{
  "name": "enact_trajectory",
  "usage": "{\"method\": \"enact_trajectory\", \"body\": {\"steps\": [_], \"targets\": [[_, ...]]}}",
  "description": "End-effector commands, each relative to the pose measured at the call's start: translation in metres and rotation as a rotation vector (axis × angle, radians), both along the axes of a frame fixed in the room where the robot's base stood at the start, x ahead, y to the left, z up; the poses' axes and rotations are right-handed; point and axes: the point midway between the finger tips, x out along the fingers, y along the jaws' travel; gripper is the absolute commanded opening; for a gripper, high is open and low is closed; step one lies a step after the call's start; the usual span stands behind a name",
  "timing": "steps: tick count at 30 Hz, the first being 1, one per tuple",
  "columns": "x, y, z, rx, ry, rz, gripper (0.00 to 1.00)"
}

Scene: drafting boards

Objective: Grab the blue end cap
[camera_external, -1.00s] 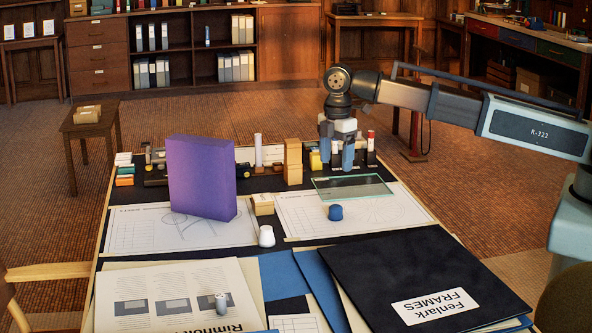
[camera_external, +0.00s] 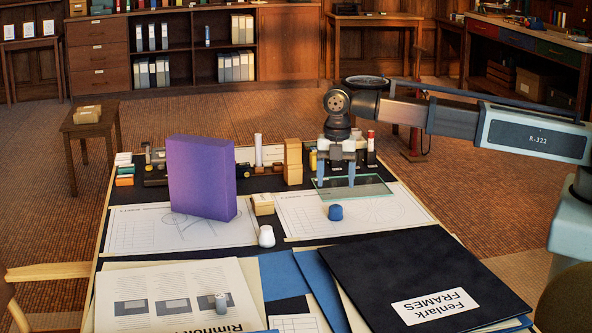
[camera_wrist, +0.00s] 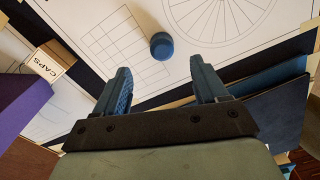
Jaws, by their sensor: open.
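The blue end cap (camera_external: 335,212) stands on the right-hand drawing sheet in the external view, in front of a glass plate. It also shows in the wrist view (camera_wrist: 161,46), on the sheet beyond the fingertips and roughly between their lines. My gripper (camera_external: 336,184) is open and empty, with its two blue fingers pointing down above the glass plate, behind the blue cap. In the wrist view my gripper (camera_wrist: 160,80) has its fingers spread wide with nothing between them. A white cap (camera_external: 266,236) stands to the front left of the blue one.
The glass plate (camera_external: 376,187) lies behind the blue cap. A tall purple block (camera_external: 202,178) stands at left. A small box (camera_external: 263,204), labelled CAPS in the wrist view (camera_wrist: 48,62), stands near it. A black folder (camera_external: 420,270) covers the front right. Stationery lines the back.

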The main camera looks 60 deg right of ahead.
Motion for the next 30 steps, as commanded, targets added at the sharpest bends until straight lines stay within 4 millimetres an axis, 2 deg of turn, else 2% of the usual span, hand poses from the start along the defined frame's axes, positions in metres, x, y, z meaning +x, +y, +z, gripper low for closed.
{"method": "enact_trajectory", "body": {"steps": [1,6,17,27,30], "targets": [[-0.001,0.0,-0.008,-0.001,0.002,0.0,0.72],[0.0,0.0,-0.025,0.0,0.001,-0.001,0.72],[-0.002,0.001,-0.039,0.0,0.001,-0.001,0.72],[-0.005,0.003,-0.078,-0.001,0.002,-0.002,0.72],[-0.004,0.003,-0.083,0.0,0.0,-0.002,0.72]]}}
